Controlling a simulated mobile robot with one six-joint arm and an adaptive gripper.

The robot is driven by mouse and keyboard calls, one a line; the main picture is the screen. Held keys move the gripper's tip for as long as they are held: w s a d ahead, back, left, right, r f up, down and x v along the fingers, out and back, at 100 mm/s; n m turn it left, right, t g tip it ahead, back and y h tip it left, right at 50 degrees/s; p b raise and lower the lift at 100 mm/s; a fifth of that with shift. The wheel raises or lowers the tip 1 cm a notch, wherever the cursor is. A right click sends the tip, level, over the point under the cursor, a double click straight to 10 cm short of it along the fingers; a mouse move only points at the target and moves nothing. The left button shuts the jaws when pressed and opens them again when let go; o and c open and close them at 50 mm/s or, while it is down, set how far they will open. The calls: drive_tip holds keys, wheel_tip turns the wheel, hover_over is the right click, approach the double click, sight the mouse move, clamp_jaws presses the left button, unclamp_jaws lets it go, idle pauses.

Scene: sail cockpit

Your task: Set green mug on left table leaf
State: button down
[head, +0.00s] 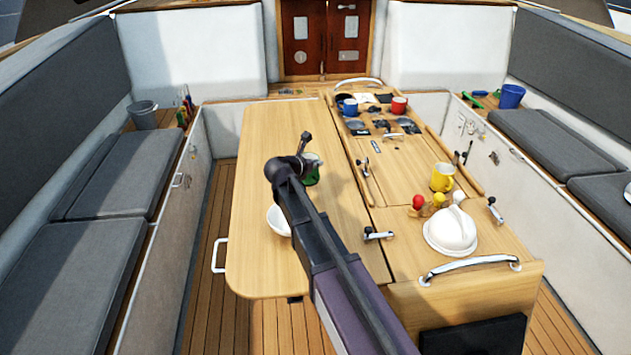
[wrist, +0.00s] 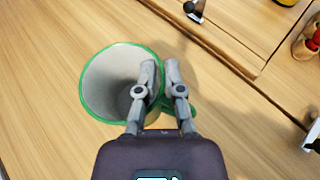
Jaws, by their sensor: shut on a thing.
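The green mug (head: 313,174) is over the left table leaf (head: 262,180), partly hidden behind my arm in the head view. In the wrist view the mug (wrist: 110,82) shows its pale inside and green rim, upright or nearly so. My gripper (wrist: 160,72) is shut on the mug's wall at its right side, with one finger inside the rim and one outside near the handle. The wooden leaf surface lies below it. I cannot tell whether the mug's base touches the leaf.
A white bowl (head: 279,220) sits on the leaf near my arm. The centre table holds a yellow mug (head: 442,177), a white domed object (head: 451,232), and blue (head: 350,107) and red (head: 399,105) mugs. The leaf's far and left parts are clear.

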sight(313, 175)
drive_tip(key=shift+f, duration=0.45)
drive_tip(key=shift+f+b, duration=1.85)
drive_tip(key=shift+b, duration=0.25)
drive_tip(key=shift+f, duration=0.15)
drive_tip(key=c, duration=0.8)
unclamp_jaws()
drive_tip(key=shift+o, duration=0.2)
drive_tip(key=shift+r, duration=0.25)
drive_tip(key=shift+p+v, duration=2.4)
drive_tip(key=shift+v, duration=3.6)
